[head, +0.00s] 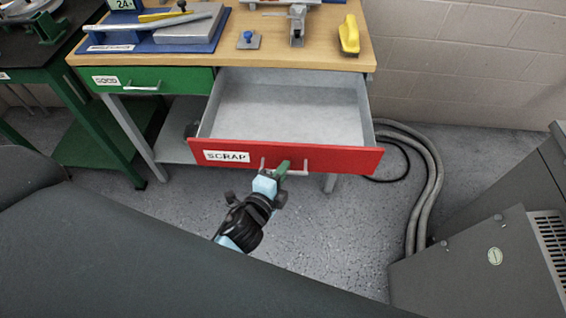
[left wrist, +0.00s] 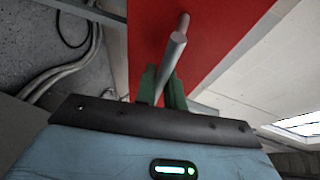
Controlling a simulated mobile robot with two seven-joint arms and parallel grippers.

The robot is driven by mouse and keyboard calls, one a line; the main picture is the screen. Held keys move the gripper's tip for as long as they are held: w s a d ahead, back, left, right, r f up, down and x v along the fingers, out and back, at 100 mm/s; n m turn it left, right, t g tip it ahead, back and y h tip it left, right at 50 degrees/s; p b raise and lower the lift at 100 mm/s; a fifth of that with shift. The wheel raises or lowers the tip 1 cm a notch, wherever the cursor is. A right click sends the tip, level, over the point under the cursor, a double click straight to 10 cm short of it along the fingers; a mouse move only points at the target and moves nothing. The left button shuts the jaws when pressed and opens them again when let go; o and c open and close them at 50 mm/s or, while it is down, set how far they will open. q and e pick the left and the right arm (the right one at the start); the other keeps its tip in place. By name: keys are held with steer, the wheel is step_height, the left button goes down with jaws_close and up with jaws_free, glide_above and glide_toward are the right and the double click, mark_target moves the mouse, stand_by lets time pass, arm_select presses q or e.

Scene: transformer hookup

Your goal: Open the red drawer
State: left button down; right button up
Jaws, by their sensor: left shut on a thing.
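The red drawer (head: 340,160), labelled SCRAP, is pulled well out of the wooden-topped bench, and its grey interior looks empty. Its pale bar handle (head: 298,172) is on the front face. My left gripper (head: 282,170) is at the handle, with its green fingers shut on it. In the left wrist view the handle (left wrist: 176,48) runs between the green fingers (left wrist: 162,88), in front of the red drawer face (left wrist: 205,35). My right gripper is not in view.
A closed green drawer (head: 180,80) is left of the red one. The bench top (head: 330,40) holds a yellow-handled item (head: 349,35) and tools. Grey hoses (head: 432,185) lie on the floor at right, near a dark grey cabinet (head: 480,262).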

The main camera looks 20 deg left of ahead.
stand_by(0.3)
arm_select(q)
steer(key=c, duration=1.5)
jaws_free()
steer(key=shift+s, duration=0.2)
steer(key=v, duration=0.7)
steer(key=shift+s, duration=0.3)
